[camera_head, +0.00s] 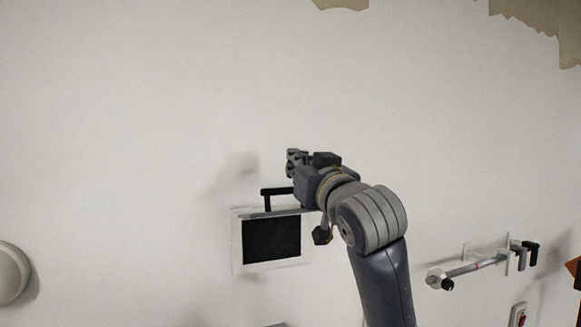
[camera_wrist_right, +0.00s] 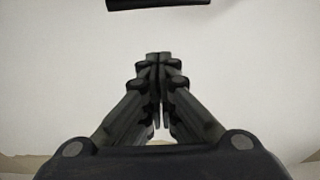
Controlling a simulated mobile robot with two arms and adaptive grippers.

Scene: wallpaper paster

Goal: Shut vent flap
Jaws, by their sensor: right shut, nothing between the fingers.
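The vent is a white square frame (camera_head: 237,245) on the wall around a dark opening (camera_head: 272,240). Its flap (camera_head: 272,213) stands out from the top of the opening, seen nearly edge-on as a thin grey strip, so the opening is uncovered. A black handle (camera_head: 275,192) rises above the flap. My right gripper (camera_head: 292,161) is above the handle and flap; my wrist hides their right ends. In the right wrist view the fingers (camera_wrist_right: 159,60) are closed together with nothing between them. A black bar, probably the handle, shows at the top edge (camera_wrist_right: 158,4), apart from the fingertips.
A wall-mounted rod with brackets (camera_head: 475,268) is at the lower right, with a red switch (camera_head: 521,317) below it. A round white fixture (camera_head: 10,273) is at the left edge. Torn wallpaper (camera_head: 535,15) shows at the top right.

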